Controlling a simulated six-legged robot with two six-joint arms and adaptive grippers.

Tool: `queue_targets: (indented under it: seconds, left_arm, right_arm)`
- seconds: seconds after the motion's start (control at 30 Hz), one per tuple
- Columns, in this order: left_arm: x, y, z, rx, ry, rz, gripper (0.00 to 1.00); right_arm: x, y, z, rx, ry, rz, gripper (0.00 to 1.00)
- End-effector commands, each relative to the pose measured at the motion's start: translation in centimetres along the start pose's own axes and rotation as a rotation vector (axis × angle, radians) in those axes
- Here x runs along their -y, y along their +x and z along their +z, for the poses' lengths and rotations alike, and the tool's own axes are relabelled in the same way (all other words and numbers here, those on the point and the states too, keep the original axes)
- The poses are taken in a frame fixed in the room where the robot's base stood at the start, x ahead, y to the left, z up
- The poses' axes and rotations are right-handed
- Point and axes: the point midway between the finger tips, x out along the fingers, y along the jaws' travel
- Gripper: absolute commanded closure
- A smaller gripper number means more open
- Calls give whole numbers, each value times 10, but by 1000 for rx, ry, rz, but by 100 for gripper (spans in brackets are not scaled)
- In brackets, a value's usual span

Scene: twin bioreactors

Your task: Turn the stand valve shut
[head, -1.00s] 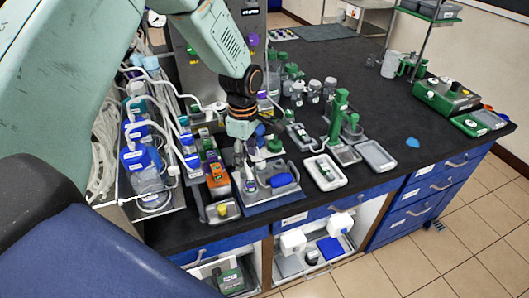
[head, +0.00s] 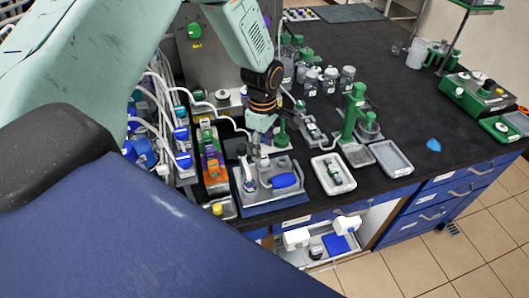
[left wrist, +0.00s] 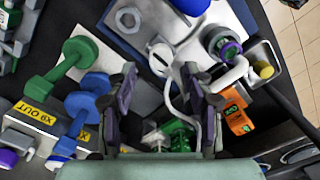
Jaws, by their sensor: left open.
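A grey metal stand unit (head: 249,186) with a blue handle (head: 285,180) sits on a blue mat near the front edge of the bench. I cannot tell for sure which part is the stand valve. My left gripper (head: 257,143) points down just above and behind this unit and partly hides it. A white round cap (left wrist: 160,56) with a hose shows just beyond the fingertips. Green (left wrist: 75,55) and blue (left wrist: 85,103) valve-like handles lie to the left. My right gripper is not in view.
An orange block (head: 212,167) and white hoses crowd the left. A green stand (head: 352,112), a white tray (head: 332,174) and a grey tray (head: 391,158) stand to the right. The black bench top (head: 425,120) is mostly clear farther right.

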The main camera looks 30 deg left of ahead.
Motion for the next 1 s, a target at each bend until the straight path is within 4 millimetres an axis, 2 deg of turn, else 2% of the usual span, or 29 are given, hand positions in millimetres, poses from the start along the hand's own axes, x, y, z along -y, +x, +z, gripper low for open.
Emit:
queue_targets:
  seconds: [0.1,0.23,0.63,1.0]
  left_arm:
    - [1,19,0,-1,0,-2,48]
    - [-1,32,0,-1,0,0,48]
    - [-5,39,0,-1,0,2,49]
    - [-5,39,0,-1,0,1,80]
  right_arm:
    - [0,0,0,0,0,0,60]
    - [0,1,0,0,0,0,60]
    - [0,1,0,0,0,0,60]
    - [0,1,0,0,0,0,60]
